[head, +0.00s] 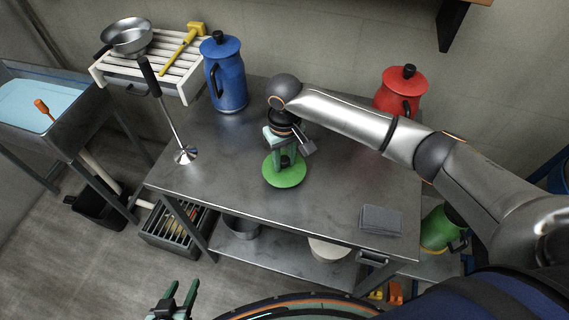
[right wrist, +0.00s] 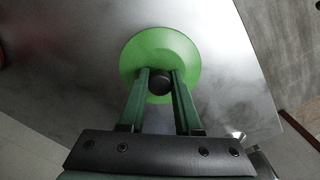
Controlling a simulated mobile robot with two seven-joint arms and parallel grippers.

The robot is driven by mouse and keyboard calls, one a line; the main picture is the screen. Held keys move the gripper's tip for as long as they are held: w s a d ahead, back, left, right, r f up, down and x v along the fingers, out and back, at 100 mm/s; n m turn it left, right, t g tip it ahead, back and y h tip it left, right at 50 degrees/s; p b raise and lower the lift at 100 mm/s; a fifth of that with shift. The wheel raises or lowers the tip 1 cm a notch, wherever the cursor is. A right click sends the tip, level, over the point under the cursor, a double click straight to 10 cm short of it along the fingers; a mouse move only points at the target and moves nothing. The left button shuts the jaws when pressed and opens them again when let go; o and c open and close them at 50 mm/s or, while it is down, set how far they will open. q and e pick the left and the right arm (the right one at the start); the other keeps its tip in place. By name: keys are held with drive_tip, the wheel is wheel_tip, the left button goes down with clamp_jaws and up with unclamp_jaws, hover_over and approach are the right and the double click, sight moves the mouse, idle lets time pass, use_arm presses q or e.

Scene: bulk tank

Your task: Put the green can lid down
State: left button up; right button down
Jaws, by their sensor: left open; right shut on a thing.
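The green can lid (head: 284,178) is a round green disc with a black knob, over the middle of the metal table (head: 240,150). My right gripper (head: 285,160) is above it, its fingers shut on the knob. In the right wrist view the lid (right wrist: 184,52) and the knob between the fingertips (right wrist: 160,83) show clearly. I cannot tell whether the lid touches the tabletop. My left gripper (head: 176,296) is open and empty at the bottom, in front of the table. A green can (head: 440,232) stands low at the right, partly hidden by my right arm.
A blue can (head: 226,80) and a red can (head: 400,92) stand at the table's back. A white rack (head: 150,75) and a sink (head: 45,105) are at left. Tabletop around the lid is clear.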

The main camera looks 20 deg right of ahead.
sight(284, 159)
drive_tip(key=shift+f, duration=1.05)
drive_tip(key=shift+s, duration=0.1)
drive_tip(key=c, duration=0.6)
unclamp_jaws()
drive_tip(key=shift+f, duration=0.1)
wheel_tip(284, 159, up, 12)
drive_tip(key=shift+r, duration=0.15)
